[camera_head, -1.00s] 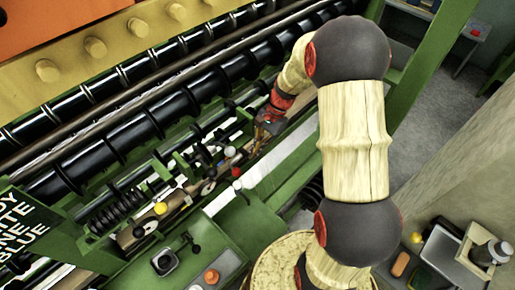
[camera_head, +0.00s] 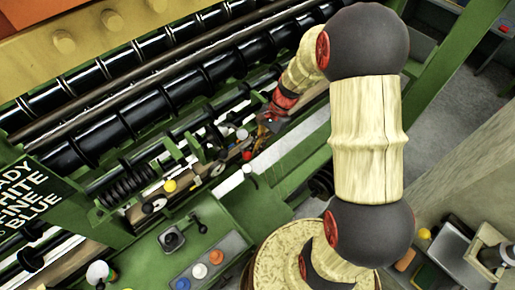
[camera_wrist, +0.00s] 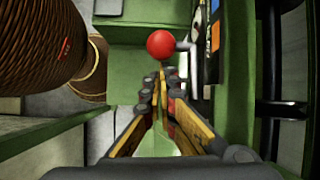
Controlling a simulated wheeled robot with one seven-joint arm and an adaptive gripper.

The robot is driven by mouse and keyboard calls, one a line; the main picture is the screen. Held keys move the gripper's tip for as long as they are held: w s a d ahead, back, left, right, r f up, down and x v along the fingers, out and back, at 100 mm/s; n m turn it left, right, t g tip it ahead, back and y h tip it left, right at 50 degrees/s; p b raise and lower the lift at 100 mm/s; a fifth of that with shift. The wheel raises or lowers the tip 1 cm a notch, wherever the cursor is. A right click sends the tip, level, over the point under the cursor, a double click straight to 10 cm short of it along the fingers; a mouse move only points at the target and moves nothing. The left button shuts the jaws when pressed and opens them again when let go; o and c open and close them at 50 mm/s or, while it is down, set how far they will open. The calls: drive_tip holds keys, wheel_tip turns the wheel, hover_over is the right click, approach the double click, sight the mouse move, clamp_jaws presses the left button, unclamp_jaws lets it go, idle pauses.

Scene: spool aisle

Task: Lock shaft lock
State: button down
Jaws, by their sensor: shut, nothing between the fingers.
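My gripper (camera_head: 266,131) is shut and empty, reaching down over the green machine's row of levers. In the wrist view my gripper (camera_wrist: 161,78) points at a red ball knob (camera_wrist: 160,44), just beyond the fingertips in the picture. A grey bent rod shows to the knob's right. I cannot tell whether the fingers touch the knob. In the head view a small red knob (camera_head: 247,155) shows just below left of the gripper, with a white knob (camera_head: 242,134) close by. No label shows which lever is the shaft lock.
A yellow knob (camera_head: 169,185) lies further left along the row. A control panel (camera_head: 200,273) with white, orange and blue buttons is at the front. Black rollers (camera_head: 150,105) run behind. In the wrist view a brown wound spool (camera_wrist: 45,45) stands left, a dark post (camera_wrist: 270,80) right.

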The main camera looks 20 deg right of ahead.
drive_tip(key=shift+s+a+r+p, duration=0.15)
drive_tip(key=shift+a+r+p, duration=0.3)
drive_tip(key=shift+p, duration=0.65)
drive_tip(key=shift+d+r, duration=0.1)
drive_tip(key=v, duration=1.2)
drive_tip(key=shift+d, duration=0.1)
